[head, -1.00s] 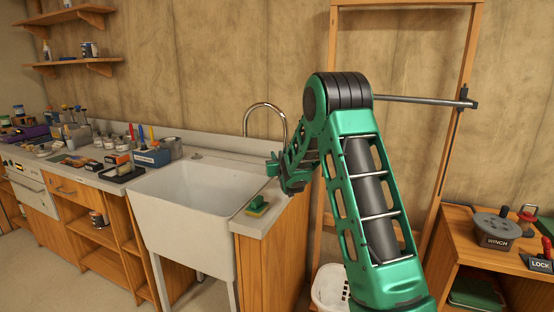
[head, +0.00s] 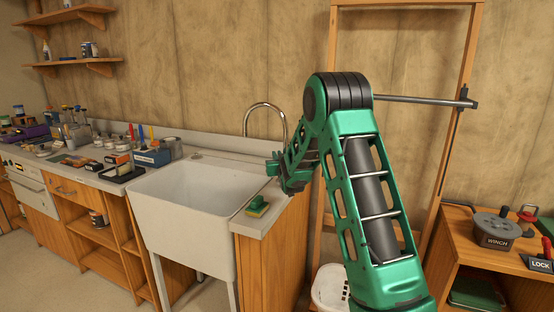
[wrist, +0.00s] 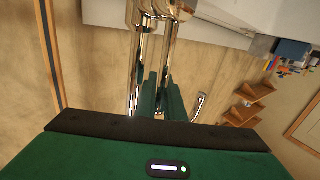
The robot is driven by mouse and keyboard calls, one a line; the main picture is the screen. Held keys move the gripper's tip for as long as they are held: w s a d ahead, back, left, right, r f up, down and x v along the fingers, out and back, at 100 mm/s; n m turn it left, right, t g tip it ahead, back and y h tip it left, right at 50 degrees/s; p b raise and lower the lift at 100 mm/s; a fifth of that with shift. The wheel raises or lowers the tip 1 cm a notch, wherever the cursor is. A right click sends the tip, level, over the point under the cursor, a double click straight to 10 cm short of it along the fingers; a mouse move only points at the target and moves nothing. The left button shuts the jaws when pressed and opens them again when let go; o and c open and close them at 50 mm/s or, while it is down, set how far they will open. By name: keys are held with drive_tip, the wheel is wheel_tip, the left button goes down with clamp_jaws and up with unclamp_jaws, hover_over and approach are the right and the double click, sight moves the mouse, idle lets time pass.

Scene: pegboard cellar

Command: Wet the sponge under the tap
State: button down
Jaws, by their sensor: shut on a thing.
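The green and yellow sponge (head: 257,206) lies on the counter at the right of the white sink (head: 185,215), apart from my gripper. The chrome tap (head: 266,107) arches up behind the sink's right side. My gripper (head: 273,165) is at the sink's right rear, near the foot of the tap. In the wrist view my green fingers (wrist: 161,98) are shut on a chrome part of the tap (wrist: 155,15). I cannot tell exactly which part they hold. No running water can be made out, and the sink's basin looks empty.
A black tray (head: 122,172) and a blue box (head: 152,157) stand on the counter left of the sink. A wooden frame (head: 465,60) with a metal bar stands right of my arm. A white basket (head: 328,285) is on the floor below.

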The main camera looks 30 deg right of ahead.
idle(0.9)
drive_tip(key=shift+w+a+f+n+g, duration=0.2)
drive_tip(key=shift+w+a+n+g, duration=0.2)
drive_tip(key=shift+w+n+g, duration=0.15)
drive_tip(key=c, duration=2.2)
unclamp_jaws()
drive_tip(key=shift+o, duration=0.2)
drive_tip(key=shift+s, duration=0.1)
drive_tip(key=f+v, duration=0.1)
drive_tip(key=v, duration=0.9)
drive_tip(key=shift+s+r, duration=0.35)
drive_tip(key=shift+r, duration=0.1)
